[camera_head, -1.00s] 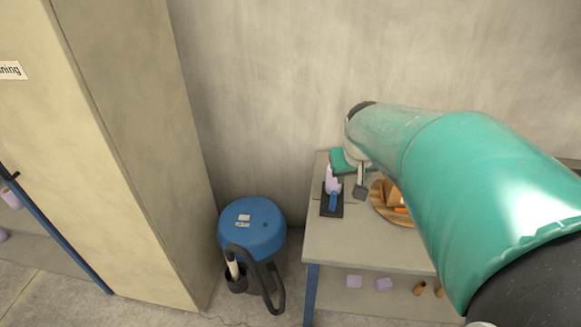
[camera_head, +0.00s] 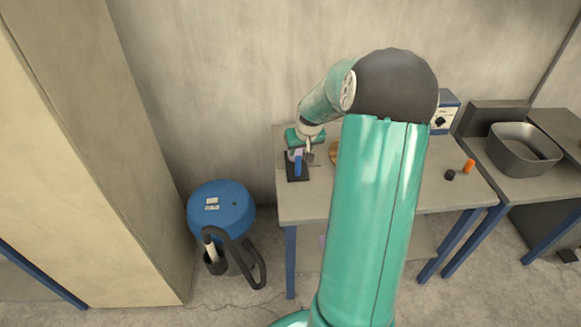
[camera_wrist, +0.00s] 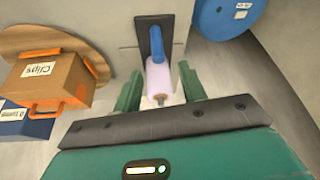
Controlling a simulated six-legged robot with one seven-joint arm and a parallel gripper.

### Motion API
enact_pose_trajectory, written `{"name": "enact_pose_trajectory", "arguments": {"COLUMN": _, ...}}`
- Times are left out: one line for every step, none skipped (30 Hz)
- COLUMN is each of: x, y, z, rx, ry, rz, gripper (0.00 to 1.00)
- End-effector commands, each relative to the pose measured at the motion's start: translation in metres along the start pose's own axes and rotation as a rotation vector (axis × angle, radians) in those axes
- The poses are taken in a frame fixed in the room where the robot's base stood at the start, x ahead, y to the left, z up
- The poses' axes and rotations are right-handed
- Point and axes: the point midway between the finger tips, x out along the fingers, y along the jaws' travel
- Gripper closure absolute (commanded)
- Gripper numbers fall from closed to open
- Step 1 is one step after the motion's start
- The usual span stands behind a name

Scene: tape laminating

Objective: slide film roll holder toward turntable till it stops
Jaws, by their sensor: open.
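The film roll holder (camera_head: 297,169) is a dark base with a blue upright part and a pale lilac roll, near the left end of the table. In the wrist view its dark base (camera_wrist: 143,28) and lilac roll (camera_wrist: 160,82) show. My gripper (camera_wrist: 160,84) is open, with one green finger on each side of the roll's near end; I cannot tell whether they touch it. The turntable (camera_wrist: 30,43) is a round wooden disc left of the holder in the wrist view; in the head view my arm mostly hides it (camera_head: 335,152).
An orange box marked Clips (camera_wrist: 47,80) and a blue box (camera_wrist: 25,122) are by the turntable. A blue drum vacuum (camera_head: 222,208) stands on the floor left of the table (camera_head: 300,208). A metal bin (camera_head: 523,150), orange item (camera_head: 469,166) and black item (camera_head: 450,175) are at right.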

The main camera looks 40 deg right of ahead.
Motion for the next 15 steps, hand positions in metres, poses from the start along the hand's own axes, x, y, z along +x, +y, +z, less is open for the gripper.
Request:
{"name": "enact_pose_trajectory", "arguments": {"x": 0.009, "y": 0.002, "z": 0.001, "rx": 0.001, "ry": -0.004, "rz": -0.001, "gripper": 0.59}}
{"name": "enact_pose_trajectory", "arguments": {"x": 0.014, "y": 0.002, "z": 0.002, "rx": 0.002, "ry": -0.004, "rz": -0.001, "gripper": 0.59}}
{"name": "enact_pose_trajectory", "arguments": {"x": 0.022, "y": 0.003, "z": 0.002, "rx": 0.004, "ry": -0.004, "rz": -0.001, "gripper": 0.59}}
{"name": "enact_pose_trajectory", "arguments": {"x": 0.028, "y": 0.003, "z": 0.002, "rx": 0.003, "ry": -0.004, "rz": -0.001, "gripper": 0.59}}
{"name": "enact_pose_trajectory", "arguments": {"x": 0.034, "y": 0.003, "z": 0.002, "rx": 0.003, "ry": -0.005, "rz": -0.001, "gripper": 0.59}}
{"name": "enact_pose_trajectory", "arguments": {"x": 0.042, "y": 0.002, "z": 0.002, "rx": 0.002, "ry": -0.005, "rz": -0.002, "gripper": 0.59}}
{"name": "enact_pose_trajectory", "arguments": {"x": 0.048, "y": 0.002, "z": 0.002, "rx": 0.002, "ry": -0.004, "rz": -0.001, "gripper": 0.59}}
{"name": "enact_pose_trajectory", "arguments": {"x": 0.054, "y": 0.002, "z": 0.002, "rx": 0.002, "ry": -0.004, "rz": -0.001, "gripper": 0.59}}
{"name": "enact_pose_trajectory", "arguments": {"x": 0.062, "y": 0.002, "z": 0.003, "rx": 0.002, "ry": -0.005, "rz": -0.001, "gripper": 0.59}}
{"name": "enact_pose_trajectory", "arguments": {"x": 0.068, "y": 0.001, "z": 0.003, "rx": 0.002, "ry": -0.005, "rz": -0.001, "gripper": 0.59}}
{"name": "enact_pose_trajectory", "arguments": {"x": 0.073, "y": 0.001, "z": 0.003, "rx": 0.001, "ry": -0.004, "rz": -0.001, "gripper": 0.59}}
{"name": "enact_pose_trajectory", "arguments": {"x": 0.081, "y": 0.001, "z": 0.003, "rx": 0.001, "ry": -0.004, "rz": -0.001, "gripper": 0.59}}
{"name": "enact_pose_trajectory", "arguments": {"x": 0.086, "y": 0.000, "z": 0.003, "rx": 0.000, "ry": -0.004, "rz": -0.001, "gripper": 0.59}}
{"name": "enact_pose_trajectory", "arguments": {"x": 0.092, "y": -0.001, "z": 0.003, "rx": 0.000, "ry": -0.004, "rz": -0.002, "gripper": 0.59}}
{"name": "enact_pose_trajectory", "arguments": {"x": 0.098, "y": -0.001, "z": 0.003, "rx": 0.000, "ry": -0.003, "rz": -0.002, "gripper": 0.59}}
